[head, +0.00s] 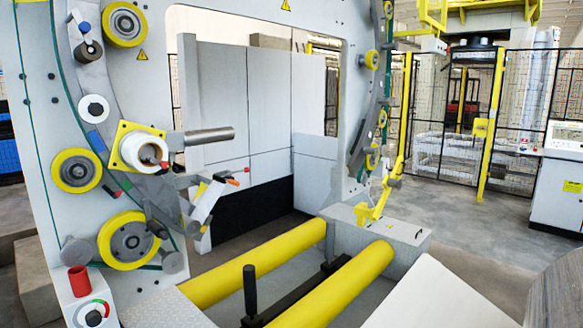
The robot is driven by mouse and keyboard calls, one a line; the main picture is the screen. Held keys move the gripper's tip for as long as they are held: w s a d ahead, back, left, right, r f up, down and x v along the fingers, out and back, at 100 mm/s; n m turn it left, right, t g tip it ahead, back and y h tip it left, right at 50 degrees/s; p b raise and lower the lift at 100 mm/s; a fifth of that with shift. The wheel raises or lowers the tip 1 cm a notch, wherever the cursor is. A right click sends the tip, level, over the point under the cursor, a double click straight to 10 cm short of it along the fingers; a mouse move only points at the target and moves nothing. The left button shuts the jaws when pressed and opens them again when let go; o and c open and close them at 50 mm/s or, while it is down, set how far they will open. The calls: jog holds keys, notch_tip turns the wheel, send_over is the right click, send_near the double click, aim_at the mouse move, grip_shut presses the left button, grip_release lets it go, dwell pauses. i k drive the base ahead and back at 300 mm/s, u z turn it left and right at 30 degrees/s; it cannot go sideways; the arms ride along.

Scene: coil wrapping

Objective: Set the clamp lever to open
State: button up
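A white angled clamp-like part (207,200) sits on the front of the wrapping machine, left of centre. An orange-red-tipped lever (231,181) sticks out from its upper end to the right. My gripper is not in view.
Two yellow rollers (345,283) lie before the machine frame (40,150), with an upright black post (250,290) beside them. A red cup (78,281) stands above a coloured dial (93,314) at lower left. A mesh fence (515,125) and control cabinet (560,175) stand right, beyond open floor.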

aim_at(224, 174)
jog(key=z, duration=0.25)
jog(key=i, duration=0.95)
jog(key=u, duration=0.7)
jog(key=i, duration=0.55)
jog(key=u, duration=0.45)
